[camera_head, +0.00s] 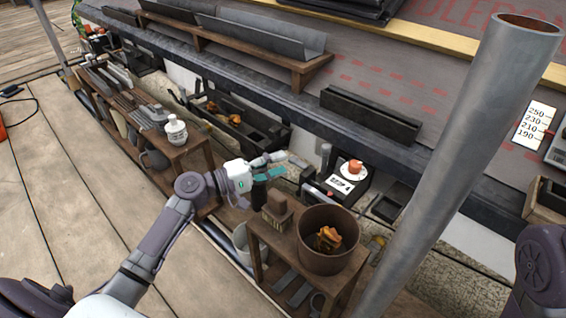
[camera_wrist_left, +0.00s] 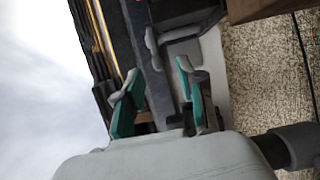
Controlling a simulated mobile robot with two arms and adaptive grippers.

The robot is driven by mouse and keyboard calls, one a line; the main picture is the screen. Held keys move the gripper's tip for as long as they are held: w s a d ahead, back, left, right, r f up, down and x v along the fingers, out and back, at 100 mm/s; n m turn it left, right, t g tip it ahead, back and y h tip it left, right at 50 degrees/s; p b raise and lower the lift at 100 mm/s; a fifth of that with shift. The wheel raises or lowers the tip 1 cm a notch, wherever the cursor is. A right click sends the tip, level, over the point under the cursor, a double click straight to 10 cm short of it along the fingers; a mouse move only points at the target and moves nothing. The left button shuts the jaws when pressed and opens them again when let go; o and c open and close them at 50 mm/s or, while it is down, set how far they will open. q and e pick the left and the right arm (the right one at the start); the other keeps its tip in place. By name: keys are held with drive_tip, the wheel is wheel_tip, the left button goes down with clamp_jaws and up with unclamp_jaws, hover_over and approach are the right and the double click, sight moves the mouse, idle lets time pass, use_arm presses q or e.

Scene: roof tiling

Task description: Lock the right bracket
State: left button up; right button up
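My left gripper (camera_head: 272,166) reaches in front of the wall beneath the dark gutter rail in the head view. In the left wrist view its two teal-padded fingers (camera_wrist_left: 156,92) stand apart with nothing visibly held between them. A grey metal bracket-like piece (camera_wrist_left: 182,48) lies just beyond the fingertips there, close to the right finger. I cannot tell whether they touch, or whether this piece is locked. In the head view I cannot clearly pick out the right bracket near the gripper. My right gripper is out of view.
A wooden stand with a brown pot (camera_head: 328,240) is just below the left gripper. A thick grey pipe (camera_head: 465,150) rises at the right. A black device with an orange knob (camera_head: 353,168) is right of the gripper. A white bottle (camera_head: 176,130) stands on the left bench.

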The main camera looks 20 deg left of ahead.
use_arm(q)
drive_tip(key=v, duration=1)
